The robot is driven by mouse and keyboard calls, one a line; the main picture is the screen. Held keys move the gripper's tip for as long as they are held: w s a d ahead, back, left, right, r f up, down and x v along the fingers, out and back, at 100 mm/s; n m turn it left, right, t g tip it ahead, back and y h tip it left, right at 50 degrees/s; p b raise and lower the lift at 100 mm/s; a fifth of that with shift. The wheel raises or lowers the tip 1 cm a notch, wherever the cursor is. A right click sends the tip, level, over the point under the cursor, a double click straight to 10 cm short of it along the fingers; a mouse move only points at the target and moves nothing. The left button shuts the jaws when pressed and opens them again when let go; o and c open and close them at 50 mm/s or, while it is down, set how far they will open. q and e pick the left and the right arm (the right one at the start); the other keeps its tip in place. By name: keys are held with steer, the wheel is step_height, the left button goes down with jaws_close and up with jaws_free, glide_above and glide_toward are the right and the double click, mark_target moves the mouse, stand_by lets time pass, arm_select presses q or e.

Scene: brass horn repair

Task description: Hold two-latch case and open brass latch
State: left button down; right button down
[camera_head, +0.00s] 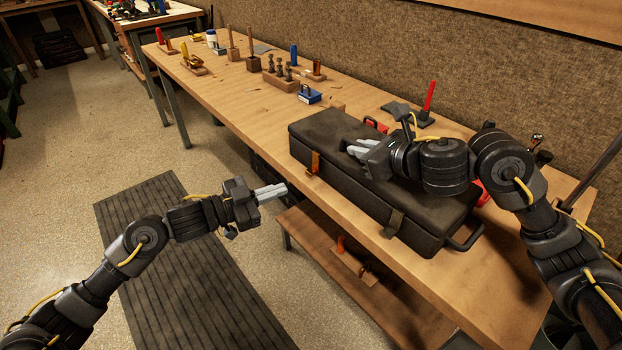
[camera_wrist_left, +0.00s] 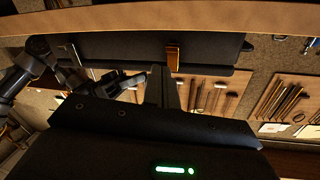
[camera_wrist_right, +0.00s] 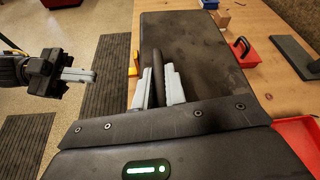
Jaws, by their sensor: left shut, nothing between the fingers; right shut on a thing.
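The two-latch case (camera_head: 335,127) is black and lies closed on the workbench. Its brass latch (camera_head: 314,163) hangs on the front side near the left end, and also shows in the left wrist view (camera_wrist_left: 173,57). A dark latch (camera_head: 393,223) is on the front near the right end. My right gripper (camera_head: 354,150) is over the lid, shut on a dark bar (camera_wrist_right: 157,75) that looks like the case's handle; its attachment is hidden. My left gripper (camera_head: 272,192) is shut and empty, off the bench's front edge, left of and below the brass latch, apart from it.
The workbench (camera_head: 235,100) carries wooden-handled tools, a blue box (camera_head: 309,95) and a red-handled tool (camera_head: 428,100) behind the case. A lower shelf (camera_head: 330,265) lies under the bench. The floor around my left arm is free, with a dark mat (camera_head: 165,230).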

mark_target(313, 164)
arm_select(q)
steer(key=m, duration=0.5)
steer(key=s+m+g+h, duration=0.1)
steer(key=m, duration=0.5)
steer(key=s+d+m+g, duration=0.1)
steer(key=m, duration=0.4)
steer(key=shift+s+f+m+h, duration=0.15)
steer(key=shift+f+m+h, duration=0.2)
steer(key=shift+m+h, duration=0.05)
steer(key=x, duration=1)
steer(key=shift+d, duration=0.15)
steer(key=shift+w+a, duration=0.9)
steer(key=shift+a, duration=0.05)
steer(key=shift+w+a, duration=0.55)
